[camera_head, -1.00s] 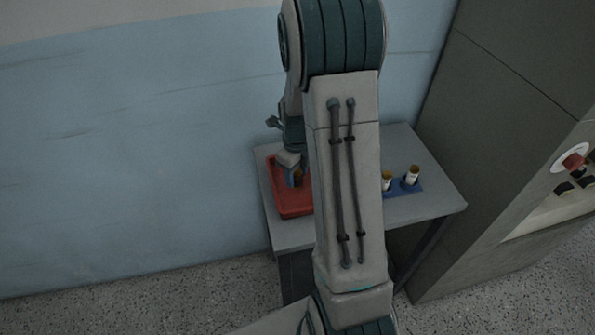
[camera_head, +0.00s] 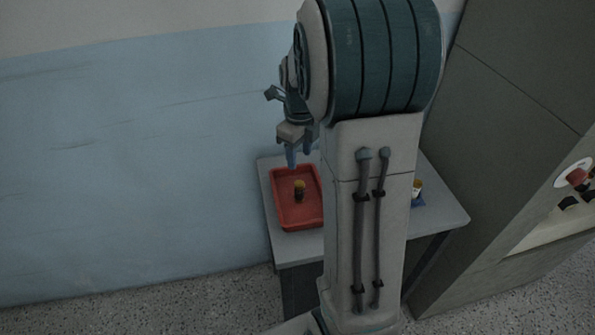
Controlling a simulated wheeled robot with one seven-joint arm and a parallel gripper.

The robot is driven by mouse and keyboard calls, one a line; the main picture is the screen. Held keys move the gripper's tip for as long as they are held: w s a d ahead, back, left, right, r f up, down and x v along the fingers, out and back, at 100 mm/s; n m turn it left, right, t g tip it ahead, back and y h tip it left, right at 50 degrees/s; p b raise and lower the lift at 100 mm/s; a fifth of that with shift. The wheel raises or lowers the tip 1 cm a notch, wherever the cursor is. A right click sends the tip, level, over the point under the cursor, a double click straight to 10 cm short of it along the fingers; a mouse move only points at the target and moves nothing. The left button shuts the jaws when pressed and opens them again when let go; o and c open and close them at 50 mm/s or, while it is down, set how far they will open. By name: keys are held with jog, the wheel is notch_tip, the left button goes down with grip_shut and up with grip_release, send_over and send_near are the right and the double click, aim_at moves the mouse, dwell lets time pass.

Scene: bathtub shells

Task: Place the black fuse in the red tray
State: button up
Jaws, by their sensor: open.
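The black fuse (camera_head: 299,193), dark with a yellowish top, stands upright inside the red tray (camera_head: 283,213). The tray lies on the left part of the grey table. My gripper (camera_head: 298,158) is open and empty above the far part of the tray, apart from the fuse. Its blue fingers point down. My arm hides the middle of the table and the tray's surroundings on the right.
A white fuse (camera_head: 417,188) stands in a blue holder (camera_head: 418,203) on the right of the grey table (camera_head: 442,212), partly hidden by my arm. A dark cabinet (camera_head: 510,130) stands at the right. The blue wall (camera_head: 130,150) is behind the table.

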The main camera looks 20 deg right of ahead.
jog(key=s+a+r+n+t, duration=0.1)
jog(key=s+n, duration=0.4)
jog(key=n, duration=0.5)
jog(key=s+a+r+n+t, duration=0.1)
jog(key=s+a+n, duration=0.4)
jog(key=n, duration=0.5)
jog(key=s+a+r+n+t, duration=0.1)
jog(key=s+a+r+n, duration=0.2)
jog(key=s+n, duration=0.4)
jog(key=shift+s+a+r+n, duration=0.3)
jog(key=shift+a+n, duration=0.3)
jog(key=shift+n, duration=1)
jog(key=shift+w, duration=0.1)
